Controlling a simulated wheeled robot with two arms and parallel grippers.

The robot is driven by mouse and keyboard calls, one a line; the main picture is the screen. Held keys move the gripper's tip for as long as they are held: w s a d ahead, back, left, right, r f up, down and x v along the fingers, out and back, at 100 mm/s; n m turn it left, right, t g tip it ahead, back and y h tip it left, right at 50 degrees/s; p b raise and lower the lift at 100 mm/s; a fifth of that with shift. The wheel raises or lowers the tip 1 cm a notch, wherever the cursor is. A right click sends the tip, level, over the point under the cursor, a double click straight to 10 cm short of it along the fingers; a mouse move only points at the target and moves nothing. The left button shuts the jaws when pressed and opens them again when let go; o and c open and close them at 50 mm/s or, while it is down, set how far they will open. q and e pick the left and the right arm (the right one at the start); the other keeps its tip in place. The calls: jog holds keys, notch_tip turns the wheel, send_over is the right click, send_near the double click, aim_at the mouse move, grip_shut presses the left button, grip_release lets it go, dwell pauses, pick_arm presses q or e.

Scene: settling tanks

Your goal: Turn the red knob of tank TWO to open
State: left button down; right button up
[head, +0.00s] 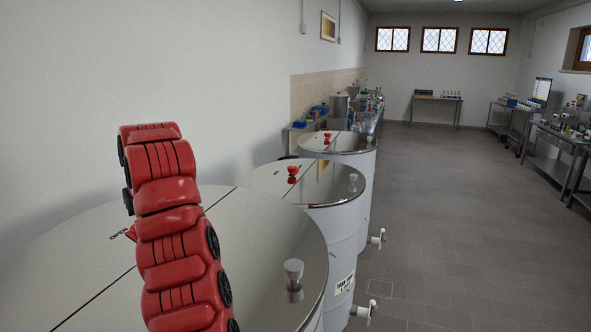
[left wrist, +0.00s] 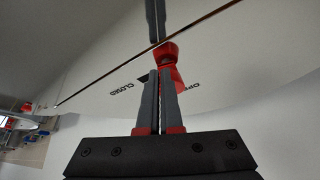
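Three white tanks with shiny lids stand in a row. The nearest lid (head: 262,232) has a red knob (head: 131,233), mostly behind my red arm, beside the word OPEN. The middle tank (head: 330,236) has its own red knob (head: 292,174) and a label (head: 344,284) reading TANK, its second word unclear. In the left wrist view my left gripper (left wrist: 158,68) has its fingers close together at a red knob (left wrist: 168,51), between CLOSED and OPEN marks. Whether they clamp it is unclear. In the head view that gripper is hidden. My right gripper is out of view.
The far tank (head: 345,143) has a red knob too. A grey metal handle (head: 293,270) stands on the nearest lid. White taps (head: 376,238) stick out from the tank sides. Cluttered benches line the left wall and right side. The tiled floor (head: 450,210) is clear.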

pick_arm(q)
jog(key=shift+s+d+b, duration=0.1)
jog(key=shift+d+b, duration=0.1)
jog(key=shift+b, duration=0.15)
notch_tip(320, 180, up, 6)
jog(key=p, duration=0.6)
jog(key=shift+s, duration=0.1)
